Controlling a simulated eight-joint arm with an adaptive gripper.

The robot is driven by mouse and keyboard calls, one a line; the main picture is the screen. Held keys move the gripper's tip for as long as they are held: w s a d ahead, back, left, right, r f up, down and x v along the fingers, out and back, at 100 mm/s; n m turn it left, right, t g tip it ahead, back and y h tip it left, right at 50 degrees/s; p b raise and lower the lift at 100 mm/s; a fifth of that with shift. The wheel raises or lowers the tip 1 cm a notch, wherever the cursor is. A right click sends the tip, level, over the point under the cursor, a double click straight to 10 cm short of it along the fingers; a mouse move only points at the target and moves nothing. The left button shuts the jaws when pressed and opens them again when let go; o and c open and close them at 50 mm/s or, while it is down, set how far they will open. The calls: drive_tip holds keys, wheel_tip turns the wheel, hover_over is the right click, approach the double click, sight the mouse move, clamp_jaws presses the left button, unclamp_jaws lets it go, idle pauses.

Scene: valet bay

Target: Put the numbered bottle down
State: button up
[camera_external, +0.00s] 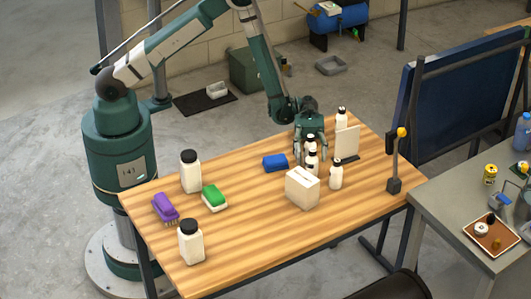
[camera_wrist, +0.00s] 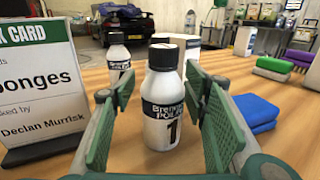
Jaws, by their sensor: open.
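A white bottle with a black cap and a label reading "1" (camera_wrist: 164,115) stands upright on the wooden table between my open fingers in the wrist view. Small gaps show on both sides of it. My gripper (camera_wrist: 165,100) is low over the table in the external view (camera_external: 309,150), among several small white bottles, and its fingers partly hide the bottle between them. Another bottle (camera_wrist: 118,60) stands behind to the left in the wrist view. One more bottle (camera_external: 341,118) stands behind the card in the external view.
A card on a stand (camera_external: 346,145) is close beside my gripper. A white box (camera_external: 302,190) and blue sponge (camera_external: 275,163) are also near. Two larger bottles, a green sponge (camera_external: 214,197) and a purple brush (camera_external: 165,207) lie toward the left.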

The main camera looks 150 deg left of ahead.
sight(312, 162)
idle(0.3)
drive_tip(key=shift+b+x, duration=0.5)
drive_tip(key=shift+x, duration=1.95)
drive_tip(key=c, duration=1.2)
drive_tip(key=shift+o, duration=0.2)
drive_tip(key=shift+r, duration=0.15)
drive_tip(key=shift+r+p, duration=1.25)
drive_tip(key=shift+r, duration=3.65)
